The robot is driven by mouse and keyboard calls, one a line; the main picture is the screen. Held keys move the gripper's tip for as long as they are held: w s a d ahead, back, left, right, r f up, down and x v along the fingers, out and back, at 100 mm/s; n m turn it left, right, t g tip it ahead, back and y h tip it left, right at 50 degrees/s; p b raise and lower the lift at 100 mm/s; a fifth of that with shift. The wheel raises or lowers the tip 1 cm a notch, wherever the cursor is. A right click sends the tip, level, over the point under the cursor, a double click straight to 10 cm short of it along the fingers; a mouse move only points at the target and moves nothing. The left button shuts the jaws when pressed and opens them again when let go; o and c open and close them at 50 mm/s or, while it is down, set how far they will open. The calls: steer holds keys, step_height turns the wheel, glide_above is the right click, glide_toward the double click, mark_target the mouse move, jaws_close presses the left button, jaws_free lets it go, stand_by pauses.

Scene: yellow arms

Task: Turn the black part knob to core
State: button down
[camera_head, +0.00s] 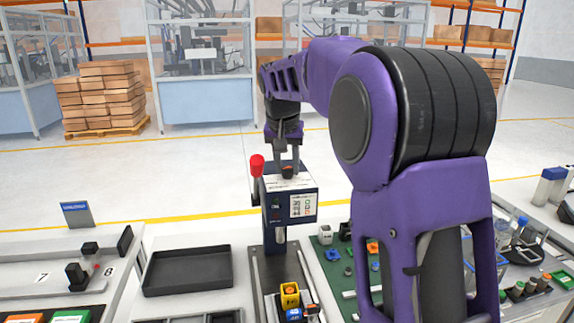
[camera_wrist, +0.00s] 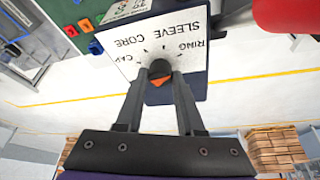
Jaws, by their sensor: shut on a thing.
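The black part knob (camera_wrist: 160,70) sits on the white top plate (camera_wrist: 185,88) of a dark blue press-like machine (camera_head: 290,207). The plate carries the words SLEEVE, CORE, RING and CAP, upside down in the wrist view. An orange patch shows on the knob between the fingers; which word the knob points at I cannot tell. My gripper (camera_wrist: 159,82) is shut on the knob, with one finger on each side. In the head view my gripper (camera_head: 287,165) reaches down onto the machine's top, and the fingers partly hide the knob.
A red-knobbed lever (camera_head: 257,165) stands close at the machine's left. Below are a dark empty tray (camera_head: 187,271), a yellow block (camera_head: 290,294) and a green mat (camera_head: 335,272) with small parts. My purple arm covers much of the right side.

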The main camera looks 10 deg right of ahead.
steer(key=n+y, duration=0.1)
steer(key=n, duration=0.3)
steer(key=shift+d+y, duration=0.2)
steer(key=shift+y, duration=0.2)
steer(key=n+y, duration=0.1)
steer(key=n, duration=0.3)
steer(key=shift+d+n+y, duration=0.1)
steer(key=shift+n+y, duration=0.3)
steer(key=n+g+y, duration=0.1)
steer(key=n, duration=0.3)
steer(key=shift+w+n, duration=0.15)
steer(key=shift+n, duration=0.15)
steer(key=shift+d+n+g+y, duration=0.1)
steer(key=shift+n+g+y, duration=0.55)
steer(key=shift+n, duration=1.25)
steer(key=c, duration=0.5)
jaws_free()
steer(key=v, duration=1.2)
steer(key=shift+w+r, duration=0.1)
